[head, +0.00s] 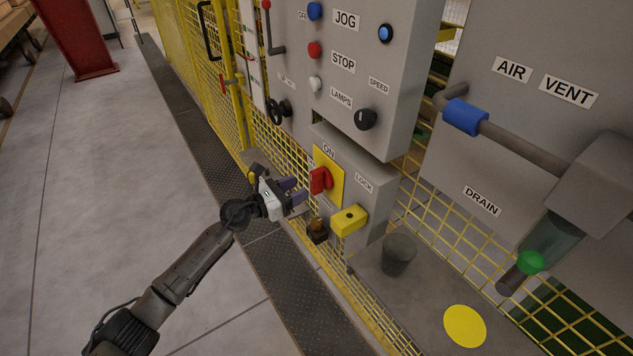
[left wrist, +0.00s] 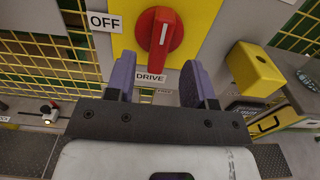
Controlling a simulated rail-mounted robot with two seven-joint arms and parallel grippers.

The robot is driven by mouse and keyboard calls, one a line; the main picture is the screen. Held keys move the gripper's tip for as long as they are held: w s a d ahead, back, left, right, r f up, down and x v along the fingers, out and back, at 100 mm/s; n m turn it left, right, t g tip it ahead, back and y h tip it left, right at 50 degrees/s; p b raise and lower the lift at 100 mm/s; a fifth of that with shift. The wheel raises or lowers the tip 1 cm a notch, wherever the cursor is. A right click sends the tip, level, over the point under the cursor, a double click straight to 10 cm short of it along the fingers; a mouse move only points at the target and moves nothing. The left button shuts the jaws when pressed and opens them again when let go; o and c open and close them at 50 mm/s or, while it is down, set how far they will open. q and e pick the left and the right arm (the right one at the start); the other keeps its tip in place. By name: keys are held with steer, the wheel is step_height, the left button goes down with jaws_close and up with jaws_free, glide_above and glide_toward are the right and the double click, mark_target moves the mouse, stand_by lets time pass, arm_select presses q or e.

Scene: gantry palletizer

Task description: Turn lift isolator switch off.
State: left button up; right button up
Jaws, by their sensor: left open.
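A red rotary switch (head: 320,181) sits on a yellow plate (head: 331,164) on a grey box, with ON above it. The red knob fills the top of the left wrist view (left wrist: 159,34); its white mark stands upright. There OFF (left wrist: 105,22) is at its left and the label below it reads DRIVE (left wrist: 150,78); I see no LIFT label at this switch. My left gripper (head: 296,190) is open and empty in front of the knob. Its purple fingers (left wrist: 159,80) stand apart, one each side below the knob, not closed on it. My right gripper is not in view.
A yellow block (head: 348,220) marked LOCK juts out right of the switch. A grey panel with buttons and knobs (head: 365,119) is above. A grey cup (head: 398,254) stands on a ledge at right.

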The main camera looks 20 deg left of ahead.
mark_target(311, 183)
arm_select(q)
steer(key=b+x, duration=0.1)
steer(key=x, duration=0.4)
steer(key=shift+d+f, duration=0.1)
steer(key=shift+b+x, duration=0.35)
steer(key=shift+x, duration=0.4)
jaws_close()
